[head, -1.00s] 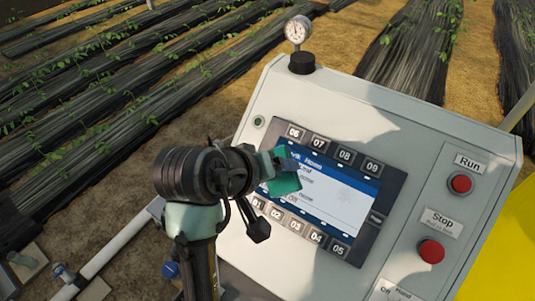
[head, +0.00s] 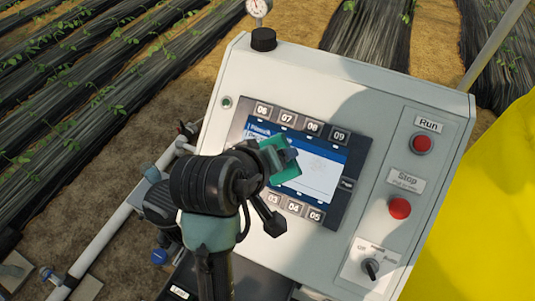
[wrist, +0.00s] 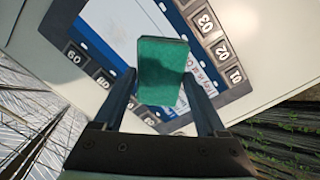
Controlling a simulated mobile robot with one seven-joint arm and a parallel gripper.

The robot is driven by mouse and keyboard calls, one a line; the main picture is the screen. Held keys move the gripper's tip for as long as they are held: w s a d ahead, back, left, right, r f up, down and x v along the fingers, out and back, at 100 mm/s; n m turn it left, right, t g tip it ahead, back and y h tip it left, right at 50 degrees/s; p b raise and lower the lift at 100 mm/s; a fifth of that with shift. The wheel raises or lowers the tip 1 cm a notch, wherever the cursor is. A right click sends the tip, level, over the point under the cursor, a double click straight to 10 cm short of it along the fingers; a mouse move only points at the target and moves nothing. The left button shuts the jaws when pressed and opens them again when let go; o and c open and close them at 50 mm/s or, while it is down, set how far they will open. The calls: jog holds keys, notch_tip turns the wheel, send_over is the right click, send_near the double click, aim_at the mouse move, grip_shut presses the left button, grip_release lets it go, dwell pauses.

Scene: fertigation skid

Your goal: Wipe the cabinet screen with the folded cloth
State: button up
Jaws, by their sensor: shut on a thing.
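The folded cloth (wrist: 163,72) is a green pad. My gripper (wrist: 163,88) is shut on it, with one finger at each side of the cloth in the wrist view. In the head view the cloth (head: 277,155) is in front of the upper middle of the cabinet screen (head: 318,177), and my gripper (head: 287,156) is at it. I cannot tell whether the cloth touches the screen. The screen is lit blue and white, with a faint greyish smudge on its right part. My arm and the cloth hide its left and lower-left part.
Numbered keys (head: 312,128) line the screen above and below. The light grey cabinet (head: 375,110) also carries a red Run button (head: 422,144), a red Stop button (head: 400,208) and a rotary switch (head: 371,269).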

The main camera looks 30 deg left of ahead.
aim_at(293, 167)
jog(key=shift+w+d+p, duration=0.1)
jog(key=shift+d+p, duration=0.3)
jog(key=shift+d, duration=1.25)
jog(key=shift+w+d, duration=0.15)
jog(key=shift+d, duration=2.95)
jog(key=shift+r, duration=0.15)
jog(key=shift+a, duration=0.4)
jog(key=shift+w+a, duration=0.1)
jog(key=shift+a, duration=0.8)
jog(key=shift+s+a, duration=0.15)
jog(key=shift+a, duration=0.95)
jog(key=shift+s+a, duration=0.1)
jog(key=shift+a, duration=0.95)
jog(key=shift+s+a, duration=0.15)
jog(key=shift+a, duration=2.3)
jog(key=shift+s+a, duration=0.15)
jog(key=shift+a, duration=2.3)
